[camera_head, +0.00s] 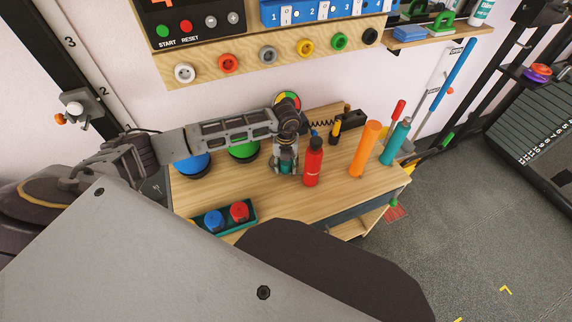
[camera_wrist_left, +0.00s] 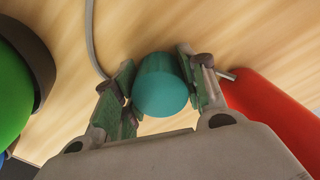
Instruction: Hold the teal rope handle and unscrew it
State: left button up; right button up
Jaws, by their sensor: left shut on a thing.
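The teal handle (camera_wrist_left: 160,84) is a short, smooth cylinder seen nearly end-on in the left wrist view. My left gripper (camera_wrist_left: 158,88) has a finger on each side of it and is shut on it. In the head view the left gripper (camera_head: 286,165) points down over the wooden table, with a little of the teal handle (camera_head: 287,155) showing between its fingers. The handle's lower end is hidden, so I cannot tell how it is fixed. A grey cord (camera_wrist_left: 90,40) runs over the wood beside the handle. My right gripper is not in view.
A red bottle (camera_head: 313,165) stands close beside the left gripper. An orange cylinder (camera_head: 365,150) and a teal bottle (camera_head: 395,145) stand farther right. A green button (camera_head: 243,151) and a blue one (camera_head: 192,164) lie left. A tray (camera_head: 250,224) with two caps is at the front.

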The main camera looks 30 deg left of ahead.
pick_arm(q)
jog(key=shift+f, duration=0.1)
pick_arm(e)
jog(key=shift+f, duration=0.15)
pick_arm(q)
jog(key=o, duration=1.1)
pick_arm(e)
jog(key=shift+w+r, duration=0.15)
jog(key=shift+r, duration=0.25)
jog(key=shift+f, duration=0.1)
